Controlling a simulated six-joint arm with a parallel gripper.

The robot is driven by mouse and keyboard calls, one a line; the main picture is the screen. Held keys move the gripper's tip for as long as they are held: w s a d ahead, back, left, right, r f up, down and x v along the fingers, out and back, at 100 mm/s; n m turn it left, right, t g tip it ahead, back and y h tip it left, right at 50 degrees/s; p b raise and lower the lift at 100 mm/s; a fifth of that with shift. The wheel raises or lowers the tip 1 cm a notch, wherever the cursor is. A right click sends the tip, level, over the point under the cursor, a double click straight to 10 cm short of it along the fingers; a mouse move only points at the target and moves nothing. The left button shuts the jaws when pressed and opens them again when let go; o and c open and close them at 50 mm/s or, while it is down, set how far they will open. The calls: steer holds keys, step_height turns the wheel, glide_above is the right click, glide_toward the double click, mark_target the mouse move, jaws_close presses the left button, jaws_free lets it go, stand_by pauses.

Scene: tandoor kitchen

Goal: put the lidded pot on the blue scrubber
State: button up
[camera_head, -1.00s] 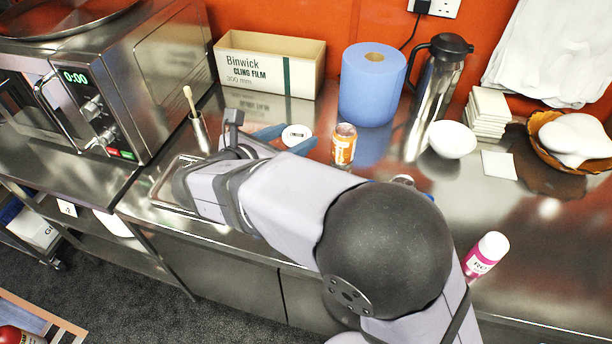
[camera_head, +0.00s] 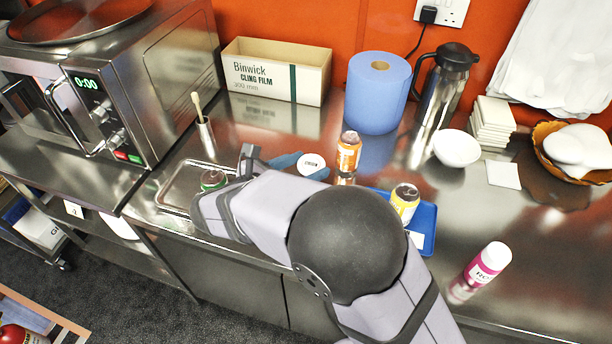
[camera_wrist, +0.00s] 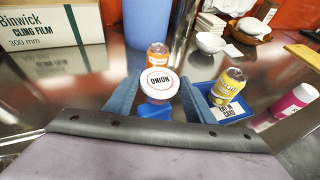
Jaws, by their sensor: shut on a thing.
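The lidded pot (camera_head: 311,162) shows as a round white lid; the wrist view reads "ONION" on its lid (camera_wrist: 159,82). My gripper (camera_head: 303,166) has a blue finger on each side of it and is shut on it. In the wrist view my gripper (camera_wrist: 157,92) also flanks the pot. A blue patch, apparently the blue scrubber (camera_wrist: 155,111), shows just below the lid in the wrist view. I cannot tell whether the pot touches it. The scrubber is not clearly visible in the head view, where my arm covers much of the counter.
An orange can (camera_head: 348,153) stands close behind the pot. A blue tray (camera_head: 427,228) with a yellow can (camera_head: 405,202) lies to the right. A metal tray (camera_head: 180,172) with a green can (camera_head: 213,180) lies left. A pink-and-white bottle (camera_head: 490,262) stands front right.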

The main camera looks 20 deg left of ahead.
steer(key=shift+f+p, duration=0.35)
steer(key=shift+f, duration=1.55)
steer(key=shift+f, duration=0.15)
steer(key=o, duration=1)
steer(key=shift+o, duration=0.2)
steer(key=shift+r, duration=0.2)
steer(key=b+v, duration=0.3)
steer(key=v, duration=0.9)
